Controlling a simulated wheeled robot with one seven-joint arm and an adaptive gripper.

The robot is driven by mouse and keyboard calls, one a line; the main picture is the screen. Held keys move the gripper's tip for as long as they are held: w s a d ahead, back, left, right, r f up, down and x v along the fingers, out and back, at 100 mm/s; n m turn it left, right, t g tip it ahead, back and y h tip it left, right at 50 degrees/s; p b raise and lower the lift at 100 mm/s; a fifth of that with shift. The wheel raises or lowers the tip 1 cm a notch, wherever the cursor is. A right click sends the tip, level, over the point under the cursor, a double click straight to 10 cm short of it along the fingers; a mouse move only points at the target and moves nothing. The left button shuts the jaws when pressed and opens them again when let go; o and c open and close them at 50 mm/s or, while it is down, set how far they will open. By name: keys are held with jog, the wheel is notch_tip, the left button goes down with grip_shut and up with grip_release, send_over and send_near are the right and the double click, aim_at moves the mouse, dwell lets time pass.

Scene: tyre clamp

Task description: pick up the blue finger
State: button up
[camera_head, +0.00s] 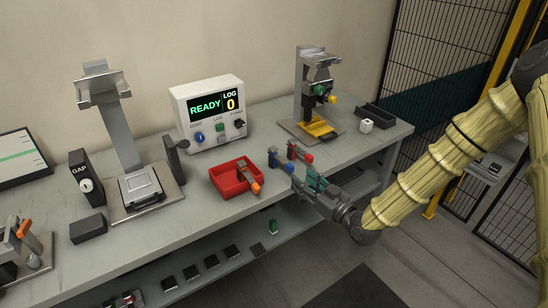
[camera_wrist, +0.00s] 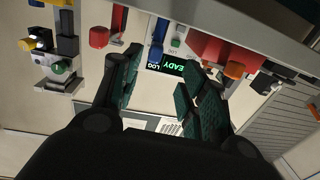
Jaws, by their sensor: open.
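The blue finger (camera_head: 274,158), a dark blue bar with a blue round tip, stands near the table's front edge, right of the red tray. In the wrist view the blue finger (camera_wrist: 160,32) shows at the top, ahead of the gap between my fingers. My gripper (camera_head: 313,186) is open and empty, with teal pads, at the front edge of the table and close to the blue finger. My gripper's two fingers (camera_wrist: 158,92) are apart in the wrist view, with nothing between them.
A similar finger with a red tip (camera_head: 308,159) stands just right of the blue one. The red tray (camera_head: 222,185) holds an orange-tipped piece (camera_head: 255,188). The readout box (camera_head: 208,112) and a press stand (camera_head: 303,85) are behind. A white die (camera_head: 366,126) lies at the right.

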aim_at(287, 164)
jog(key=p+x, duration=0.1)
jog(key=x, duration=0.4)
jog(key=w, duration=0.1)
jog(key=w+a+p, duration=0.2)
jog(key=shift+w+r, duration=0.25)
jog(key=shift+w, duration=0.1)
jog(key=shift+w+a+f+p, duration=0.15)
jog(key=shift+w+a+p, duration=0.15)
jog(key=shift+w+a, duration=0.2)
jog(key=shift+d, duration=0.1)
grip_shut()
